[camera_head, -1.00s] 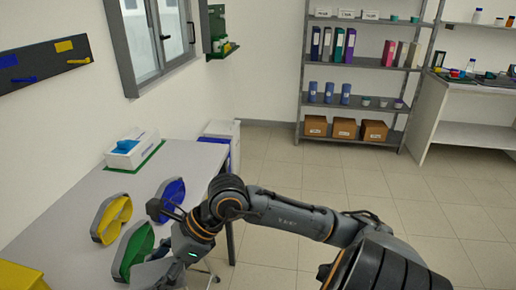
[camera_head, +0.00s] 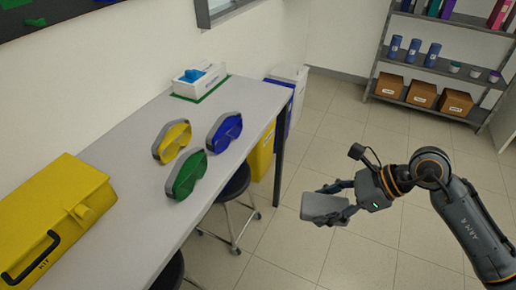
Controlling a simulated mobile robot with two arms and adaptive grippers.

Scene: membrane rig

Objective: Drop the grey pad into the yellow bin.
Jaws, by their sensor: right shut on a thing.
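My right gripper (camera_head: 338,203) is shut on the grey pad (camera_head: 321,207) and holds it up in front of the open floor, right of the table. The pad is a small, rounded grey block, partly covered by the fingers. The yellow bin (camera_head: 262,156) stands on the floor beyond the table's right edge, to the upper left of the pad. Its upper part is partly hidden by the table, and its opening is not clearly visible. My left gripper is not in view.
The table (camera_head: 125,150) carries yellow (camera_head: 172,141), blue (camera_head: 225,130) and green goggles (camera_head: 187,175), a glove box (camera_head: 199,80) and a yellow case (camera_head: 50,220). A stool (camera_head: 236,190) stands between table and pad. Blue (camera_head: 284,108) and white bins (camera_head: 291,75) stand behind the yellow one.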

